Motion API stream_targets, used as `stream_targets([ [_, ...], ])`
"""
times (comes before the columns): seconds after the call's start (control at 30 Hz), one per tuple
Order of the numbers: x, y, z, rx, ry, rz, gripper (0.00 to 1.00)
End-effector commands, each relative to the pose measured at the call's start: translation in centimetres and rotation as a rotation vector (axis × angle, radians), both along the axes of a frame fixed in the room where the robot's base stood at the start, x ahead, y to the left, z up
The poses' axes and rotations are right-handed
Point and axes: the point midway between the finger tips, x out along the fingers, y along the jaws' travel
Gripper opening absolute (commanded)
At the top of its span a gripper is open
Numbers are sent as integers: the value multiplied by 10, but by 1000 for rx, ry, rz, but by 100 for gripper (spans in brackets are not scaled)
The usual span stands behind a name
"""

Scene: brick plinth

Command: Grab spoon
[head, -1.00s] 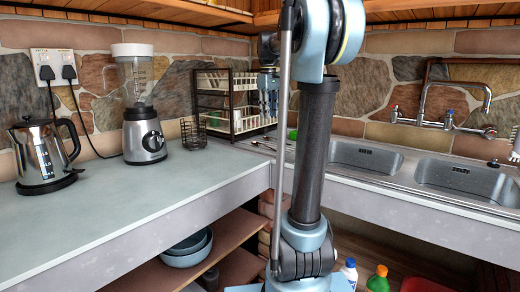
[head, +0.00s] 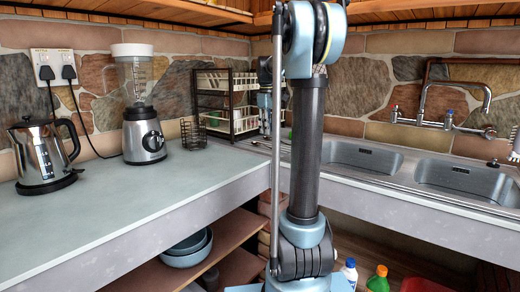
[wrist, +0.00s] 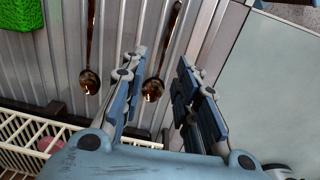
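Two metal spoons lie on the ribbed drainboard in the wrist view. One spoon (wrist: 153,89) has its bowl and handle in the gap between my fingers, nearer the left finger. The other spoon (wrist: 90,81) lies outside the left finger, to its left. My gripper (wrist: 160,58) is open and empty, with a finger on each side of the nearer spoon; how high it is above it I cannot tell. In the head view my gripper (head: 265,112) points down in front of the dish rack, partly hidden by my arm. The spoons cannot be made out there.
A dish rack (head: 240,104) stands in the corner; its white basket (wrist: 30,140) is close by in the wrist view. A green item (wrist: 20,15) lies at upper left there. A wire cup (head: 193,133), blender (head: 144,135) and kettle (head: 42,155) stand left. Sinks (head: 365,157) are right.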

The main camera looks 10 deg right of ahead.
Motion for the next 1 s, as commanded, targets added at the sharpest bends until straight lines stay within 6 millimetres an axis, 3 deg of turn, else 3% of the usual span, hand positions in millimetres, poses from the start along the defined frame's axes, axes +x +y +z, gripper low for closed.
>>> stream_targets([
  [0.37,1,1,-30,0,0,0,28],
  [0.7,1,3,-70,0,0,0,28],
  [1.0,1,3,-73,0,0,0,28],
])
